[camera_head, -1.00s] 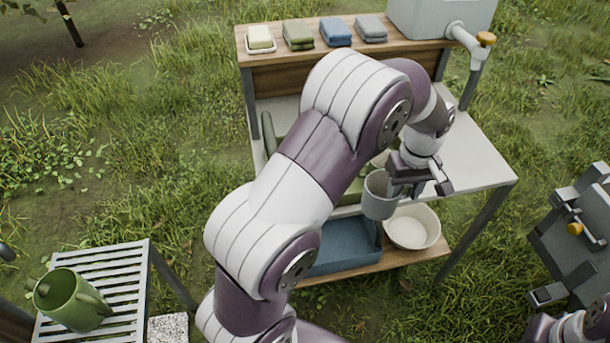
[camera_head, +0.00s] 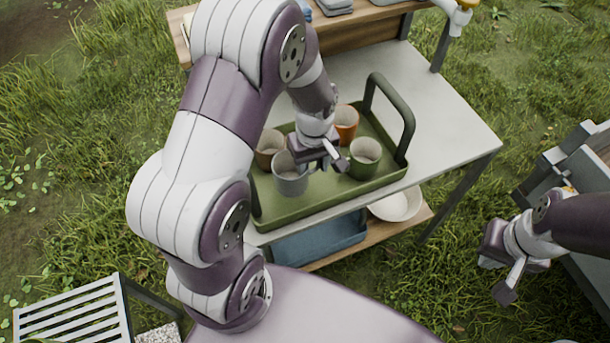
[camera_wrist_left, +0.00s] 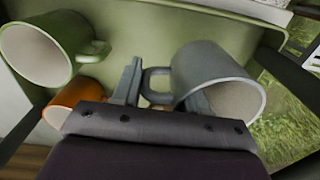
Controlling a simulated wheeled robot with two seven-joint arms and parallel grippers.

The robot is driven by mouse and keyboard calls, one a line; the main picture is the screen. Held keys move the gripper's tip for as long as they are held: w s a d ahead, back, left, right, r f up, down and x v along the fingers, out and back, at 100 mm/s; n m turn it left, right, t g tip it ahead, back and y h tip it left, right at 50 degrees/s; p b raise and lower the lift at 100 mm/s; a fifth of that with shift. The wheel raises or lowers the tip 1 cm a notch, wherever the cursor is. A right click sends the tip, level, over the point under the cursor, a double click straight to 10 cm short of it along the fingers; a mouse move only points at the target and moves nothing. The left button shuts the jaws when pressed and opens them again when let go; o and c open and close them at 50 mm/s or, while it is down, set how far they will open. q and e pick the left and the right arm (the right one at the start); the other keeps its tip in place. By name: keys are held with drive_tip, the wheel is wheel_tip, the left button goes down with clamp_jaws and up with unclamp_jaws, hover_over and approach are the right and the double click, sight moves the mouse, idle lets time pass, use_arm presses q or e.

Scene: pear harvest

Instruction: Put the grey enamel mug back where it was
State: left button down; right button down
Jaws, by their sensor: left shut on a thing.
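The grey enamel mug (camera_head: 290,178) is upright over the left part of the green tray (camera_head: 300,207). My left gripper (camera_head: 322,163) is shut on its handle, at the mug's right side. The left wrist view shows the grey mug (camera_wrist_left: 215,85) with its handle between the fingers (camera_wrist_left: 145,88). I cannot tell whether its base touches the tray. A brown mug (camera_head: 268,150) stands just behind it, an orange mug (camera_head: 346,120) farther back, and a green mug (camera_head: 364,160) to the right. My right gripper (camera_head: 503,275) is off to the right, away from the table; its jaw opening is unclear.
The tray's raised handle (camera_head: 400,112) stands at its right end. The white tabletop (camera_head: 440,120) is bare right of the tray. Below are a blue bin (camera_head: 320,242) and a white bowl (camera_head: 398,205). A slatted stand (camera_head: 75,315) is at lower left.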

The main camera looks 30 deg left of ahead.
use_arm(q)
drive_tip(key=shift+s+a+f, duration=0.15)
drive_tip(key=shift+f, duration=0.65)
drive_tip(key=shift+s+a+f, duration=0.1)
drive_tip(key=shift+f, duration=0.75)
drive_tip(key=shift+s+a+f, duration=0.15)
drive_tip(key=shift+f, duration=0.65)
drive_tip(key=shift+f, duration=0.1)
drive_tip(key=c, duration=0.6)
unclamp_jaws()
approach(300, 177)
drive_tip(key=w+f, duration=0.1)
drive_tip(key=f, duration=0.1)
drive_tip(key=w+f, duration=0.3)
drive_tip(key=f, duration=0.1)
drive_tip(key=shift+w+a+f, duration=0.25)
drive_tip(key=shift+w+f, duration=0.1)
drive_tip(key=shift+w, duration=0.05)
drive_tip(key=s+m, duration=0.2)
drive_tip(key=m, duration=0.1)
drive_tip(key=s+d+r+m+t, duration=0.1)
drive_tip(key=s+m, duration=0.2)
drive_tip(key=s+d+m, duration=0.1)
drive_tip(key=s+m, duration=0.1)
drive_tip(key=m, duration=0.2)
drive_tip(key=shift+s+r, duration=0.15)
drive_tip(key=shift+r+p, duration=0.15)
drive_tip(key=shift+p, duration=0.2)
